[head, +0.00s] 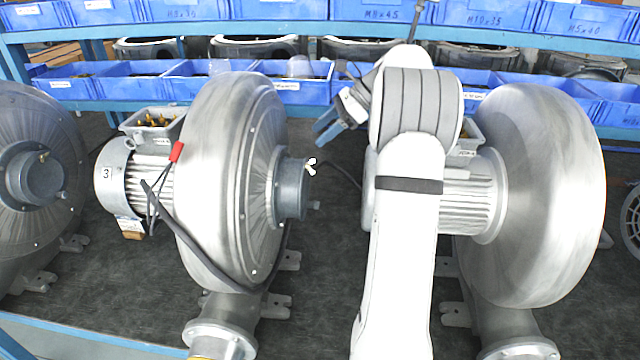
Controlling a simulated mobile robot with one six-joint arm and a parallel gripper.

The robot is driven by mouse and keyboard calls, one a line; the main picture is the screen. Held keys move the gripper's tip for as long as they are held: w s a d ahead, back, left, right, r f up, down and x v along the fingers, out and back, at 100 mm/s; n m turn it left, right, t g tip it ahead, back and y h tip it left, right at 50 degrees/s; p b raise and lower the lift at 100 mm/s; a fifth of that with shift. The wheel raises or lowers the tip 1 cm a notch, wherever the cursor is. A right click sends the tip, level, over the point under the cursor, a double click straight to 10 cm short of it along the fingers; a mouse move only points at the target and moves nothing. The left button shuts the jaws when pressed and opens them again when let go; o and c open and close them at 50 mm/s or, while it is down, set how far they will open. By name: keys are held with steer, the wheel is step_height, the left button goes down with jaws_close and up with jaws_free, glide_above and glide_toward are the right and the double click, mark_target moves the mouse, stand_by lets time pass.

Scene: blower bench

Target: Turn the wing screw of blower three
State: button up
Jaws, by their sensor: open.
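Blower three (232,180) stands left of centre in the head view, with the number 3 on the end of its motor (112,172). A grey cylindrical hub (291,190) sticks out of its right face. A small pale wing screw (311,166) sits on the upper right of this hub. My gripper (325,133) is open and empty, with blue fingers. In the picture it is just above and slightly right of the wing screw, apart from it. The depth gap between them is hard to judge.
Another blower (535,195) stands on the right behind my arm, and a third (35,190) is cut off at the left edge. A dark cable with a red clip (176,151) hangs on blower three. Blue bins (205,82) line the shelf behind. Dark bench surface shows between the blowers.

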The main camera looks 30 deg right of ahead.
mark_target(315, 166)
steer(key=s+a+f+n+t+h+b, duration=0.1)
steer(key=s+f+n+t+h+b, duration=0.35)
steer(key=s+t+b, duration=0.8)
steer(key=shift+m+g+h, duration=0.55)
steer(key=shift+m+g, duration=0.2)
steer(key=shift+g, duration=0.2)
steer(key=x, duration=1)
steer(key=shift+w+d+f, duration=0.15)
steer(key=shift+w+f, duration=0.1)
steer(key=c, duration=1)
steer(key=shift+r, duration=0.1)
